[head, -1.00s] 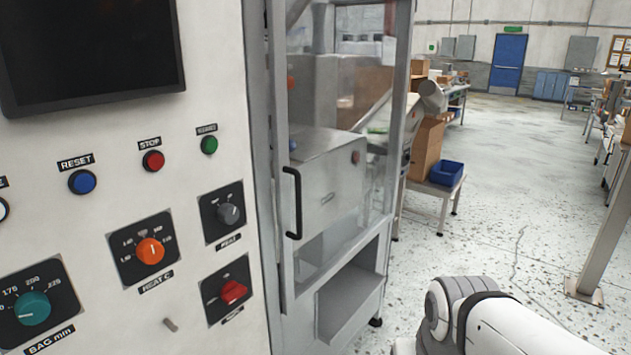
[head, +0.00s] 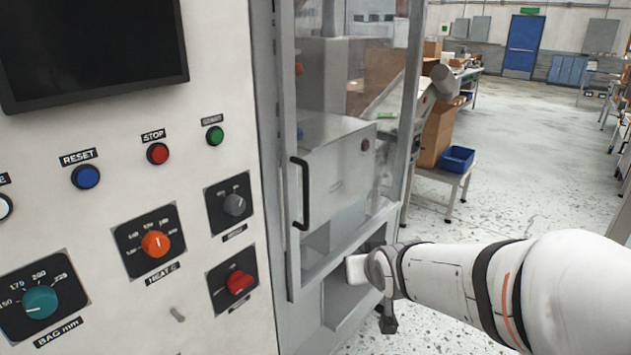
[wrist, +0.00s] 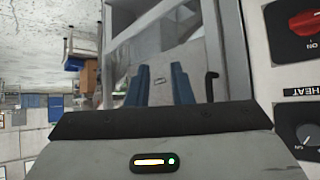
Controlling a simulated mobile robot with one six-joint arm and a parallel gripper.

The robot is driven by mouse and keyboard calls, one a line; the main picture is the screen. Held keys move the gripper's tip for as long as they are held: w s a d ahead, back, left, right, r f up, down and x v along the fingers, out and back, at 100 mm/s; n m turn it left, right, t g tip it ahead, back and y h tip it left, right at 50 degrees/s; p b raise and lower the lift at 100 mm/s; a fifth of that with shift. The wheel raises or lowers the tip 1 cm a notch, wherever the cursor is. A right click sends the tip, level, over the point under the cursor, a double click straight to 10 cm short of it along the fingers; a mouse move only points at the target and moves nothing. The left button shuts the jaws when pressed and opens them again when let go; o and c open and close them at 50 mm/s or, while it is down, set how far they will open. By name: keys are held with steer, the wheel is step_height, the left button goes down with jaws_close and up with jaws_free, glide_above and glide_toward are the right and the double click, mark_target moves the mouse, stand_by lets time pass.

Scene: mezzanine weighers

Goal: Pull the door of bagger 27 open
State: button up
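The bagger door (head: 345,237) is a metal-framed clear panel and looks shut; it also shows in the wrist view (wrist: 212,38). Its black vertical bar handle (head: 305,194) is at the door's left side. In the wrist view the handle (wrist: 210,86) appears to the right of my fingers, apart from them. My gripper (wrist: 160,88) has two blue fingers spread apart with nothing between them. In the head view my arm reaches in from the right to the lower front of the machine, right of and below the handle. The fingers are not clearly visible there.
Left of the door is a white control panel (head: 120,205) with knobs, buttons and a dark screen (head: 85,45). A blue bin (head: 457,159) sits on a small stand (head: 440,178) behind the machine. Open floor (head: 510,190) lies to the right.

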steer(key=w+a+r+t+y, duration=0.1)
steer(key=w+a+r+t, duration=0.2)
steer(key=w+a, duration=0.25)
steer(key=n+t+y+p, duration=0.2)
steer(key=t+y, duration=0.1)
steer(key=t, duration=0.1)
glide_toward(307, 189)
steer(key=x, duration=0.4)
steer(key=p+x, duration=0.1)
steer(key=x, duration=0.5)
steer(key=shift+w+a+p, duration=0.15)
steer(key=shift+w+p, duration=0.2)
steer(key=shift+p, duration=0.05)
jaws_close()
